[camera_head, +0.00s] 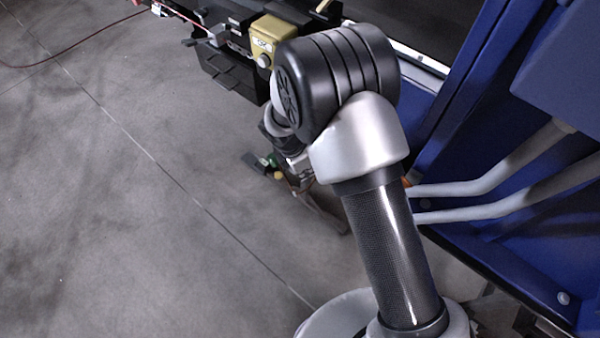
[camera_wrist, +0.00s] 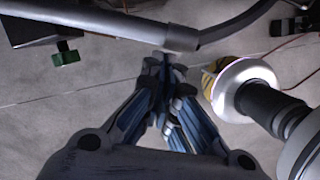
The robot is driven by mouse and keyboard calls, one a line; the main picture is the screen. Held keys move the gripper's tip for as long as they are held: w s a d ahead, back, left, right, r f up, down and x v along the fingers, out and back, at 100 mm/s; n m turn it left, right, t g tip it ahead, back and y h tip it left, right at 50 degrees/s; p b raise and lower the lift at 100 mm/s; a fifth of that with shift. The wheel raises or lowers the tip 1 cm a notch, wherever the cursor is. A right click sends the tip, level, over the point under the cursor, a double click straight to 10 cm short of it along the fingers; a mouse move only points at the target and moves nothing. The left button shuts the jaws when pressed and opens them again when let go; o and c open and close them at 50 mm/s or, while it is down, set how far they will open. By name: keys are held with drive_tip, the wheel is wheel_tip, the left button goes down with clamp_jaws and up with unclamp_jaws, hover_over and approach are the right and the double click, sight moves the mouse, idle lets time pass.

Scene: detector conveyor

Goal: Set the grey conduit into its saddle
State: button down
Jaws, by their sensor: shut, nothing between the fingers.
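In the wrist view the grey conduit (camera_wrist: 95,18) runs across the top from the left edge and joins a dark curved hose (camera_wrist: 235,25) near the centre. My gripper (camera_wrist: 167,62) is shut and empty, its fingertips just below the conduit's end in the picture. I cannot tell whether they touch it. A dark bracket (camera_wrist: 32,28) with a green knob (camera_wrist: 66,56) shows at upper left, partly behind the conduit; I cannot tell whether this is the saddle. In the head view my arm hides most of the gripper, and the green knob (camera_head: 271,161) shows beside it.
In the head view two bent grey pipes (camera_head: 500,180) run along a blue machine frame (camera_head: 500,90) on the right. Dark equipment with a yellow box (camera_head: 273,33) stands at the top. A red cable (camera_head: 85,42) lies at upper left. The grey floor on the left is clear.

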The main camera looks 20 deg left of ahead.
drive_tip(key=w+d+n+p, duration=0.4)
drive_tip(key=w+d+p, duration=0.1)
drive_tip(key=w+d, duration=0.1)
drive_tip(key=shift+w+d+t+y+p, duration=0.25)
drive_tip(key=shift+d+t+y+p, duration=0.05)
drive_tip(key=shift+d+p, duration=0.1)
drive_tip(key=shift+r, duration=0.1)
